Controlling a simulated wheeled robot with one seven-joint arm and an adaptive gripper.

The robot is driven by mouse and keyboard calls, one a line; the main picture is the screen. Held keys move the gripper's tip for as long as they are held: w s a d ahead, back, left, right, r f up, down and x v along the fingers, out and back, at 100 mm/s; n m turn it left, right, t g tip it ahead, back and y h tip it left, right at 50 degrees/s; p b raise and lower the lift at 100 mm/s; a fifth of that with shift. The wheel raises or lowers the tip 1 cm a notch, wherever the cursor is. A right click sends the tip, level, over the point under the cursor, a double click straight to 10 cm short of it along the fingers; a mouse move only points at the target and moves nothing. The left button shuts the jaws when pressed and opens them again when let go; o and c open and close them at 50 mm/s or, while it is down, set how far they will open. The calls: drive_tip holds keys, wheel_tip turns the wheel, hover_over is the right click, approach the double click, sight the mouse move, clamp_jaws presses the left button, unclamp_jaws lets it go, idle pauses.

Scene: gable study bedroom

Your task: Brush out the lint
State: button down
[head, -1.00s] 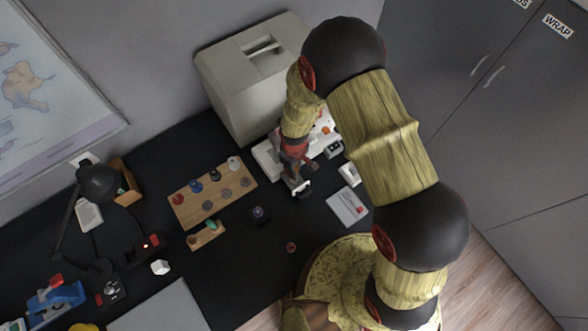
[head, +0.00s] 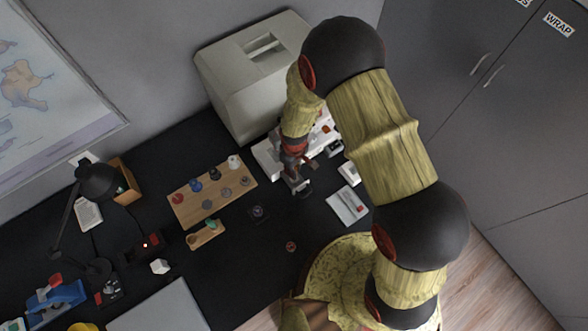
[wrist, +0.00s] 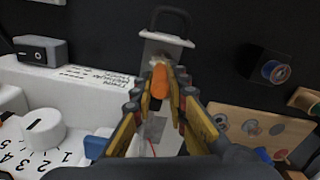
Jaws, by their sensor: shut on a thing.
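My gripper (wrist: 160,98) is shut on an orange-handled tool, seen end-on in the wrist view; the orange part (wrist: 158,80) sticks out between the fingertips. Its far end is hard to make out. A pale, tan fluffy patch that looks like lint (wrist: 153,63) lies just beyond the orange part, on a light metal plate (wrist: 166,47) with a dark loop at its far end. I cannot tell whether the tool touches the fluff. The white sewing machine (wrist: 75,84) stands to the left. In the head view my gripper (head: 295,171) is low beside the machine (head: 267,158).
A wooden board (head: 190,209) with several coloured spools lies left of my gripper. A small wooden block (head: 206,234) and a dark round-topped item (head: 258,212) are nearby. A grey tray (head: 347,205) lies to the right. A large pale case (head: 240,85) stands behind.

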drive_tip(key=shift+w+d, duration=0.25)
drive_tip(key=shift+d, duration=0.1)
idle(0.3)
drive_tip(key=shift+w+a, duration=0.15)
drive_tip(key=shift+a, duration=0.15)
idle(0.5)
drive_tip(key=shift+a+b, duration=0.3)
idle(0.4)
drive_tip(key=shift+s+a, duration=0.15)
drive_tip(key=shift+s, duration=0.2)
idle(0.4)
drive_tip(key=shift+s, duration=0.3)
idle(0.6)
drive_tip(key=shift+s+d, duration=0.15)
drive_tip(key=shift+d, duration=0.2)
idle(0.4)
drive_tip(key=shift+d, duration=0.3)
idle(0.4)
drive_tip(key=shift+w+d, duration=0.15)
drive_tip(key=shift+w, duration=0.2)
idle(0.4)
drive_tip(key=shift+w+b, duration=0.25)
drive_tip(key=shift+b, duration=0.05)
